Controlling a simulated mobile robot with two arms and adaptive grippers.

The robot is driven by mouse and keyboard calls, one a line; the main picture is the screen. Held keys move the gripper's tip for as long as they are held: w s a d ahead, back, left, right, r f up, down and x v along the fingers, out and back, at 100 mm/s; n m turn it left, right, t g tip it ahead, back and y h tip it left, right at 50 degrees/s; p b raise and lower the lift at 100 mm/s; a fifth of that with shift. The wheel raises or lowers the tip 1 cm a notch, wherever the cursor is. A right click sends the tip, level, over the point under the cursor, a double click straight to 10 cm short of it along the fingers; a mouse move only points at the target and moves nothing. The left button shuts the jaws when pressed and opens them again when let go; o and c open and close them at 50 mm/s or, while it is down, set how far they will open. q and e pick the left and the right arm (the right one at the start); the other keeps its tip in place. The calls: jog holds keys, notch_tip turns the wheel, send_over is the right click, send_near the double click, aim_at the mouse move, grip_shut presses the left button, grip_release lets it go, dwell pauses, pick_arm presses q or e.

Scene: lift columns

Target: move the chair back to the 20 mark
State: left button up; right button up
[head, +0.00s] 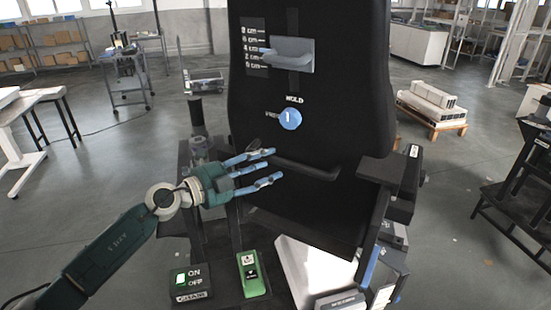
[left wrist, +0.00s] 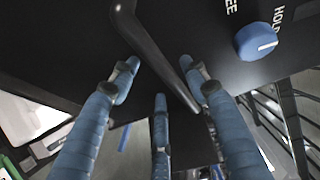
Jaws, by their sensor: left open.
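The chair's black back (head: 340,75) stands upright before me in the head view. A dark bar handle (head: 305,170) crosses its lower part. A blue knob (head: 290,118) sits above it, its white line pointing up towards HOLD, with FREE at the left. My left gripper (head: 268,166) is open and empty, its blue fingers pointing right at the left end of the handle. In the left wrist view the handle (left wrist: 150,45) runs between the open fingers, and the knob (left wrist: 257,41) is at upper right. Whether the fingers touch the handle I cannot tell. My right gripper is out of view.
A grey slider (head: 292,55) beside a centimetre scale (head: 254,47) is on the upper back; I read no 20 mark. An ON/OFF switch box (head: 191,282) and a green control box (head: 252,273) are in front below. An armrest (head: 390,171) juts out at right.

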aim_at(275, 163)
pick_arm(q)
jog(key=shift+x, duration=1.8)
jog(key=shift+a, duration=0.1)
grip_shut()
